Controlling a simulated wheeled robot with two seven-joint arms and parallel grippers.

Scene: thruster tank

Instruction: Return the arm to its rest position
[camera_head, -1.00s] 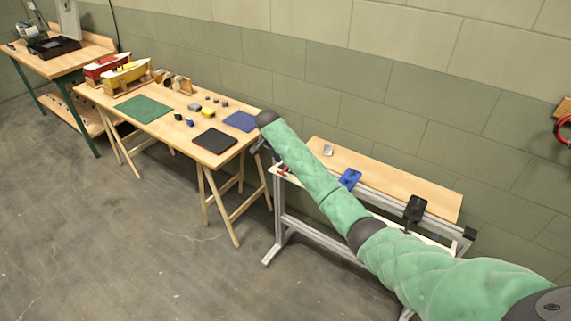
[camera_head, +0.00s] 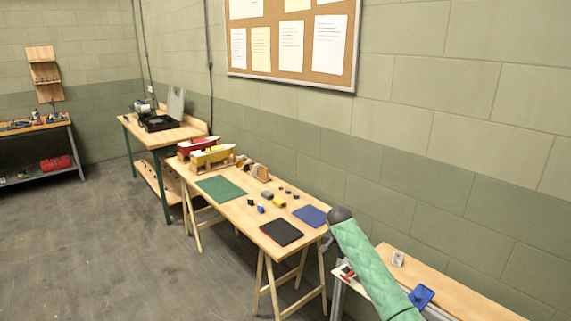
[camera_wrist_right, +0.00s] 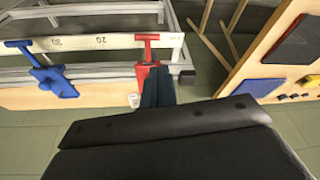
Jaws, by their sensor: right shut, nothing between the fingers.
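My right arm, in a green quilted sleeve (camera_head: 370,268), reaches in from the bottom right in the head view. Its dark wrist end is beside the right end of the trestle table (camera_head: 238,215). My right gripper (camera_head: 326,243) is small and partly hidden there. In the right wrist view, its dark teal fingers (camera_wrist_right: 158,86) are together with nothing between them. They appear in front of a red clamp (camera_wrist_right: 147,62) on the metal-framed bench; whether they touch it I cannot tell. My left gripper is not in view.
The bench (camera_head: 450,290) carries a blue clamp (camera_head: 421,296) and a small grey part (camera_head: 398,259). The trestle table holds a green mat (camera_head: 220,188), a black-red pad (camera_head: 281,232), a blue mat (camera_head: 310,215) and boat models (camera_head: 212,155). Floor at left is clear.

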